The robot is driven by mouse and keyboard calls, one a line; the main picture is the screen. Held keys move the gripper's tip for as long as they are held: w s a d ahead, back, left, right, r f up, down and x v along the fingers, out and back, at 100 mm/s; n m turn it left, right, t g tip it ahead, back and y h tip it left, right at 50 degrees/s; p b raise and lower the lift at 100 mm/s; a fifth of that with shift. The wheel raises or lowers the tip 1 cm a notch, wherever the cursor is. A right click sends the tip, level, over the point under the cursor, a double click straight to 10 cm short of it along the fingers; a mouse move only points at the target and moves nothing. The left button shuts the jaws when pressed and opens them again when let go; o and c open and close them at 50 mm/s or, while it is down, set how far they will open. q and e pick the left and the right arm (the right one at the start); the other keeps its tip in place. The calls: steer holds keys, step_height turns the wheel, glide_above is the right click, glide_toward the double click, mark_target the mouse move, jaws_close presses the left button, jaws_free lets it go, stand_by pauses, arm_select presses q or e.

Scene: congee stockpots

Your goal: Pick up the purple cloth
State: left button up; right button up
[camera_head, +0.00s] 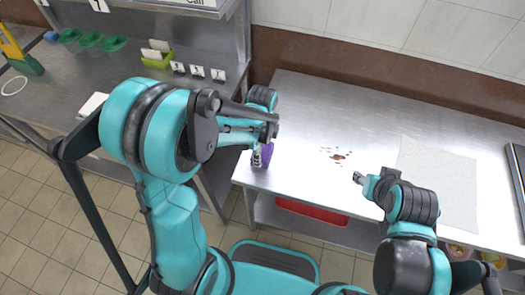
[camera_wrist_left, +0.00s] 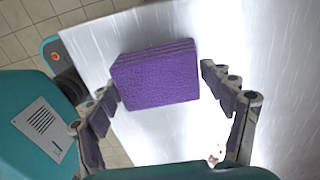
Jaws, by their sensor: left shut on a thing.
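The purple cloth (camera_wrist_left: 158,82) is a thick folded block with layered edges. In the left wrist view it sits between the two fingers of my left gripper (camera_wrist_left: 159,80), over the steel table. My left gripper is shut on it. In the head view the purple cloth (camera_head: 267,151) shows only in part, at the table's left end, with my left arm covering much of the area around it. I cannot tell whether it touches the table. My right gripper (camera_head: 358,178) is over the middle of the table, away from the cloth; its fingers are too small to read.
The steel table (camera_head: 310,110) has a brown spill (camera_head: 338,156) near its middle. A pale sheet (camera_head: 440,175) lies on its right side. A red tray (camera_head: 312,211) is below the tabletop. Another counter (camera_head: 60,95) at left holds green bowls (camera_head: 92,40) and label cards.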

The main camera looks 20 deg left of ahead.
mark_target(263, 150)
arm_select(q)
steer(key=shift+r, duration=0.15)
step_height(263, 150, up, 4)
steer(key=shift+r+p, duration=0.25)
steer(key=shift+p, duration=1)
steer(key=s+d+r+p, duration=0.3)
steer(key=d+r, duration=0.3)
steer(key=d, duration=0.5)
steer(key=shift+d, duration=0.15)
steer(key=shift+r, duration=0.1)
